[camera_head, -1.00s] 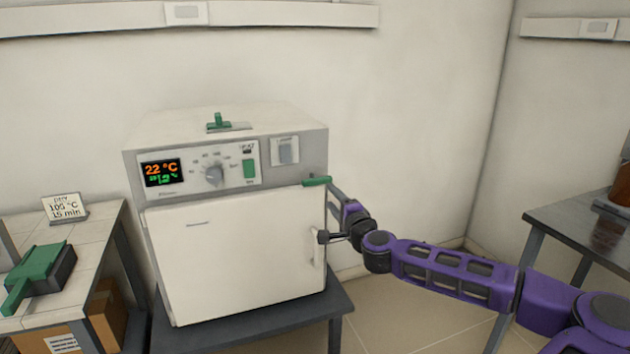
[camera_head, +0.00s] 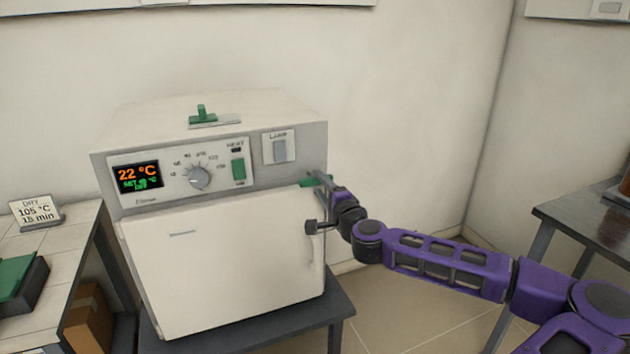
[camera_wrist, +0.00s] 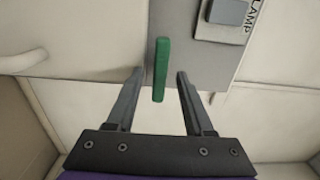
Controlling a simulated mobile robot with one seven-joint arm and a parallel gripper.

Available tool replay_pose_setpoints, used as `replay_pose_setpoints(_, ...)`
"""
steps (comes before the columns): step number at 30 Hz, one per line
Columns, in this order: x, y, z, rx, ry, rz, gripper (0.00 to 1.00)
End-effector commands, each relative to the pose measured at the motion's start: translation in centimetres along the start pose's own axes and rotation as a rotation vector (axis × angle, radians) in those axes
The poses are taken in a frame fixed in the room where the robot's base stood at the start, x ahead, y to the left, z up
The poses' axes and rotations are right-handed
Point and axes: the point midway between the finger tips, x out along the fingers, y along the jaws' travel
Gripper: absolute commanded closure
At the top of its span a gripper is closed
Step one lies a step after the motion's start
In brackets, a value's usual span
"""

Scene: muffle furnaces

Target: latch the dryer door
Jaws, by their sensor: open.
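The white dryer door (camera_head: 225,265) lies against or very near the dryer front; any small gap is hard to tell. The green latch (camera_head: 307,183) is at the door's upper right corner, below the lamp switch, and lies roughly level. My gripper (camera_head: 322,180) is at the latch from the right side and partly hides it. In the wrist view the latch (camera_wrist: 161,68) lies between the two fingertips of my open gripper (camera_wrist: 160,74), with a gap on each side. I cannot see contact.
The dryer (camera_head: 210,120) stands on a dark table (camera_head: 265,325). Its panel has a display (camera_head: 138,178), a dial and a green heat switch (camera_head: 238,169). A sign (camera_head: 36,211) stands on the left bench. A dark table (camera_head: 590,225) is at right.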

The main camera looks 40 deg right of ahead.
Motion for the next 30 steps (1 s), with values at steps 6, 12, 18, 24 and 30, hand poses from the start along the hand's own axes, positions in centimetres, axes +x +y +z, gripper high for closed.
replay_pose_setpoints(6, -0.31, 0.0, 0.01, 0.0, 0.002, 0.0, 0.47)
replay_pose_setpoints(12, -0.33, 0.0, 0.01, 0.001, 0.002, 0.0, 0.47)
replay_pose_setpoints(18, -0.33, 0.01, 0.01, 0.001, 0.002, 0.0, 0.66)
replay_pose_setpoints(24, -0.32, 0.01, 0.0, 0.001, 0.002, 0.0, 1.0)
replay_pose_setpoints(30, -0.32, 0.0, 0.0, 0.0, 0.002, 0.0, 1.0)
